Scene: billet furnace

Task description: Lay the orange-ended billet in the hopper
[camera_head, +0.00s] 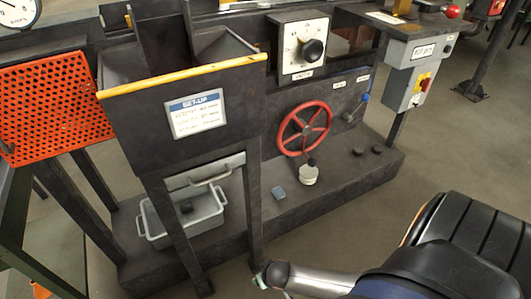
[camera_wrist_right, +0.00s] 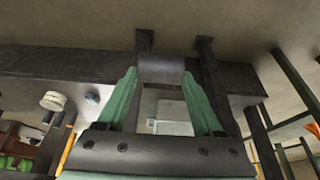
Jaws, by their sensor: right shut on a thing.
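My right gripper (camera_wrist_right: 160,72) shows in the right wrist view with its two green fingers closed on a dark grey, round-sided billet (camera_wrist_right: 160,69). The billet lies across between the fingertips; no orange end can be seen on it. The hopper appears to be the dark open-topped box (camera_head: 150,107) with a yellow front lip, at the upper left centre. Its floor is mostly hidden. My left gripper is not in view.
A grey bin (camera_head: 152,224) sits on the plinth below the hopper, between dark legs. An orange perforated panel (camera_head: 52,100) stands at left. A red handwheel (camera_head: 304,128), dial box (camera_head: 300,50) and switch box (camera_head: 408,75) are to the right. Open floor lies in front.

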